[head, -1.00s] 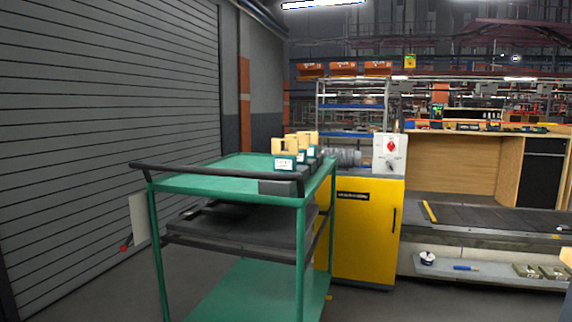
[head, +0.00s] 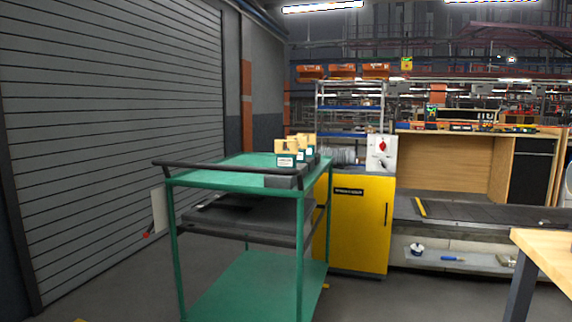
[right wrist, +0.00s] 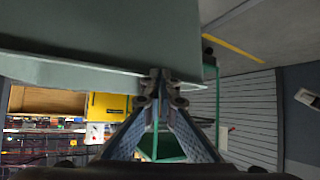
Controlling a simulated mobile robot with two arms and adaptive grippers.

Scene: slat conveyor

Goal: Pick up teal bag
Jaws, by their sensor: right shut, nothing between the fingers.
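No bag that I can make out for certain as the teal bag shows. A short row of cream-and-teal packages (head: 292,154) with white labels stands on the top shelf of the green cart (head: 232,184); at this size I cannot tell whether they are bags or boxes. My right gripper (right wrist: 160,76) shows only in the right wrist view, its fingertips together and empty. It is well away from the cart, whose green frame shows behind the fingers. My left gripper is not in view.
A yellow cabinet (head: 358,222) stands right of the cart, with the conveyor (head: 470,213) beyond it. A wooden table (head: 548,250) enters at the right edge. A grey shutter (head: 110,130) lines the left. A large grey-green surface (right wrist: 90,40) lies close to my right gripper.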

